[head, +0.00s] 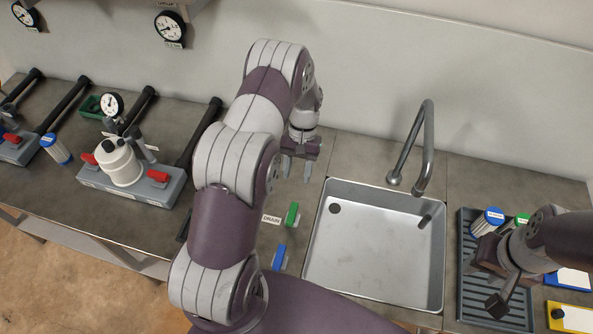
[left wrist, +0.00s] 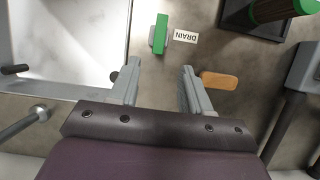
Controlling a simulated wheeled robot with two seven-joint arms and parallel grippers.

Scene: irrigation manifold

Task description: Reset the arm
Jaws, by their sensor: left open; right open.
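My left gripper (head: 297,169) is open and empty, above the counter just left of the sink. In the left wrist view its two fingers (left wrist: 158,85) are spread with bare counter between them. My right gripper (head: 486,284) is open over the dark drying rack (head: 468,300) at the right, with nothing visible between its jaws. My left arm's large links cross the middle of the head view and hide part of the counter behind them.
The sink (head: 375,255) has a tall faucet (head: 427,150). Left of it are a green handle (head: 292,215) beside a DRAIN label and a blue handle (head: 279,257). A white housing (head: 120,162) sits on a grey manifold with red handles. The rack holds a blue-capped filter (head: 490,220).

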